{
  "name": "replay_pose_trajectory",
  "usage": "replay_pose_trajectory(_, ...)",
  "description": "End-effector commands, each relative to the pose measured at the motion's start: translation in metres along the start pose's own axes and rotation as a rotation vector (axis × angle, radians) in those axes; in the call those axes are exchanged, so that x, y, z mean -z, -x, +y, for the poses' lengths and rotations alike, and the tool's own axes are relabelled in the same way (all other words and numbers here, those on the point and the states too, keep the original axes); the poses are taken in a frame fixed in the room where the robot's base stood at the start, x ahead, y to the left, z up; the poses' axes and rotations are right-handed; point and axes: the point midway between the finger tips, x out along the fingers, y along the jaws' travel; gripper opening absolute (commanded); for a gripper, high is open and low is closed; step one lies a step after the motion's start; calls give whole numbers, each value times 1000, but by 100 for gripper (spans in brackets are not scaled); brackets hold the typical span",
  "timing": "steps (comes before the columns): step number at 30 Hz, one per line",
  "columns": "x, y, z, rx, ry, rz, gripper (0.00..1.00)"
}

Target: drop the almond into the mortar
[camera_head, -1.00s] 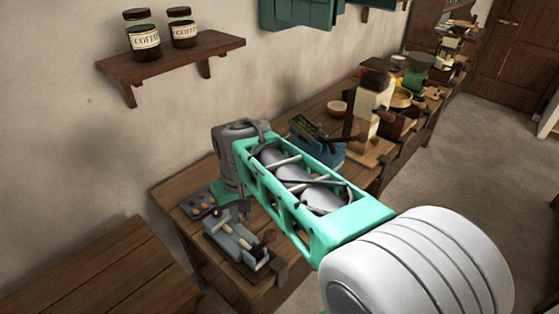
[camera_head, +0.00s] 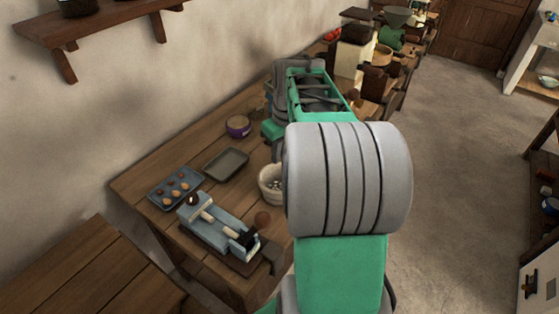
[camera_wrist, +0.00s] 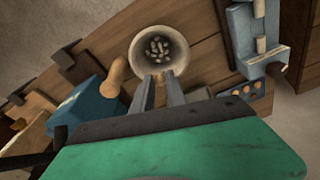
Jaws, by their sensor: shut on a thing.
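The mortar (camera_head: 266,190) is a pale round bowl on the wooden counter, partly behind my arm in the head view. In the wrist view the mortar (camera_wrist: 136,52) shows from above with several small pale pieces inside. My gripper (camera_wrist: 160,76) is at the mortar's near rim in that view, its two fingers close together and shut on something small. That is taken to be the almond, which is too small and covered to make out clearly. In the head view my arm hides the fingertips.
A blue-grey tray (camera_head: 161,201) with several nuts lies at the counter's left end. An empty dark tray (camera_head: 226,163), a purple-banded pot (camera_head: 238,127) and a blue-grey tool (camera_head: 220,222) on a board stand near the mortar. A blue box (camera_wrist: 85,103) is left in the wrist view.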

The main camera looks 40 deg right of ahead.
Motion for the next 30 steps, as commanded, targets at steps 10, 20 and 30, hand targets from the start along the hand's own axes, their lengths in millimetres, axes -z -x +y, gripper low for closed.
replay_pose_trajectory(10, -4, -27, -1, 2, 3, -2, 1)
replay_pose_trajectory(20, -9, -61, -2, 2, 3, -2, 1)
replay_pose_trajectory(30, -9, -63, -2, 1, 2, -1, 1)
